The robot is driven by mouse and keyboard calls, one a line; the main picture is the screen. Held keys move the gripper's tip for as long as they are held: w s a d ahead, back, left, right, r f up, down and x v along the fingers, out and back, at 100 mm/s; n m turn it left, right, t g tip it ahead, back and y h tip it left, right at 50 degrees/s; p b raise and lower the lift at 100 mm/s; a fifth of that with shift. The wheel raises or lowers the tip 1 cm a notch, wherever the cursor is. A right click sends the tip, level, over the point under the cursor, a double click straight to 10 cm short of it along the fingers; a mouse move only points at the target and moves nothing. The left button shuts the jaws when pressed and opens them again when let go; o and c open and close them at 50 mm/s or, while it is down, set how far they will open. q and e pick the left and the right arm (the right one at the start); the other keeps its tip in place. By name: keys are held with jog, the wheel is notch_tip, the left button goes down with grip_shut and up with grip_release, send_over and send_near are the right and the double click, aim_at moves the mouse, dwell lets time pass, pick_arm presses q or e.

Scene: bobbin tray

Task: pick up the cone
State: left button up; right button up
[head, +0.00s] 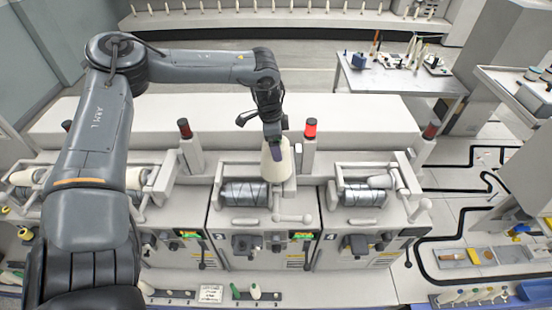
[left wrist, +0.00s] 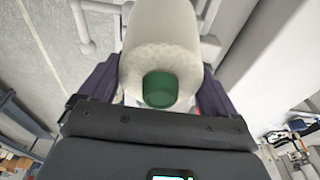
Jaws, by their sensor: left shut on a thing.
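A cream yarn cone (head: 277,162) is at my left gripper (head: 275,150), above the middle winding unit of the machine. In the left wrist view the cone (left wrist: 160,45) fills the space between the two fingers of my left gripper (left wrist: 150,85). Its green end (left wrist: 160,89) faces the camera. The gripper is shut on the cone. Whether the cone touches the machine below is hard to tell from the head view. My right gripper does not show.
The middle unit has a grey drum (head: 243,193), and a similar drum (head: 362,195) sits to its right. A lit red lamp (head: 310,129) stands just right of the gripper. A table with small items (head: 400,77) is at the back right.

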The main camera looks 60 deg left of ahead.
pick_arm(q)
jog(key=c, duration=0.6)
jog(key=shift+r, duration=0.15)
jog(key=shift+r, duration=6.8)
